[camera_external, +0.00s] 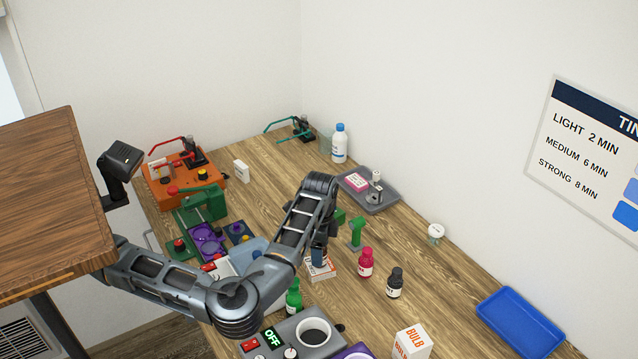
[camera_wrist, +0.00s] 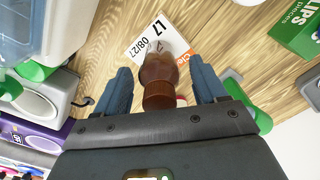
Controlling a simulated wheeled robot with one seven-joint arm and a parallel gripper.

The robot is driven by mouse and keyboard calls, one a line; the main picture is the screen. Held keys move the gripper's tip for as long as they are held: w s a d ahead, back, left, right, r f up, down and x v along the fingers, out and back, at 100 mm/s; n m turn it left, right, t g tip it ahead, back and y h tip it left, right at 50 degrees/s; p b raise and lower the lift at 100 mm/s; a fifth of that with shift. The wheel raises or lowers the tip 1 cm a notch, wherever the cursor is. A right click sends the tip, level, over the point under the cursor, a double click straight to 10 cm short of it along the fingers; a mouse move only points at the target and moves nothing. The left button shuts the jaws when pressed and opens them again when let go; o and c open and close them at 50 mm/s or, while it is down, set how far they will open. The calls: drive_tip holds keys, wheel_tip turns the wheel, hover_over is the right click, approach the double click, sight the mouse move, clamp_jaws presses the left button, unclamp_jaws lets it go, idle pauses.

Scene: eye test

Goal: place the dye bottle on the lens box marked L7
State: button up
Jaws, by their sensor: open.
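A brown dye bottle (camera_wrist: 160,72) with a brown cap shows in the wrist view between the two blue fingers of my gripper (camera_wrist: 161,78). The fingers are open, one on each side of it. Its base overlaps the white and orange lens box (camera_wrist: 140,42), marked L7 and 08/27; it appears to stand upright on it. In the external view my gripper (camera_external: 319,255) points down over the lens box (camera_external: 322,274). The bottle is hidden there behind the fingers and arm.
A red bottle (camera_external: 366,264) and a black bottle (camera_external: 395,284) stand right of my gripper, and a green bottle (camera_external: 293,297) to its lower left. A blue tray (camera_external: 520,325) lies at the right.

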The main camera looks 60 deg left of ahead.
wheel_tip(320, 180, up, 12)
drive_tip(key=shift+r, duration=0.1)
